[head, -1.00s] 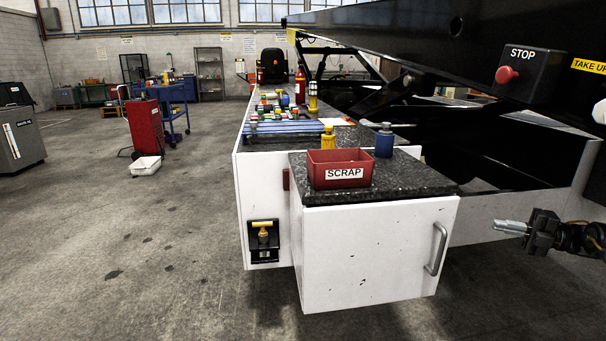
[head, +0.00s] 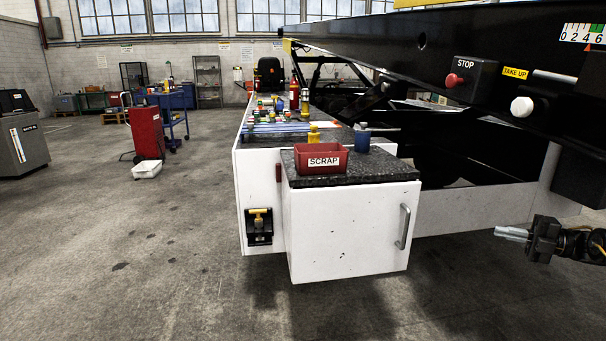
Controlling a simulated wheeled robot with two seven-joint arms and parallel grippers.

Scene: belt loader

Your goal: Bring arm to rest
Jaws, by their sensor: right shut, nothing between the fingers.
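My right gripper (head: 512,233) shows at the right edge of the head view, low beside the belt loader's side. Its silver fingers point left, are shut and hold nothing. It is apart from the white cabinet (head: 345,235), with open air between it and the cabinet's door handle (head: 403,227). My left gripper is out of the view.
The black loader boom (head: 400,52) with a red STOP button (head: 453,80) overhangs at right.

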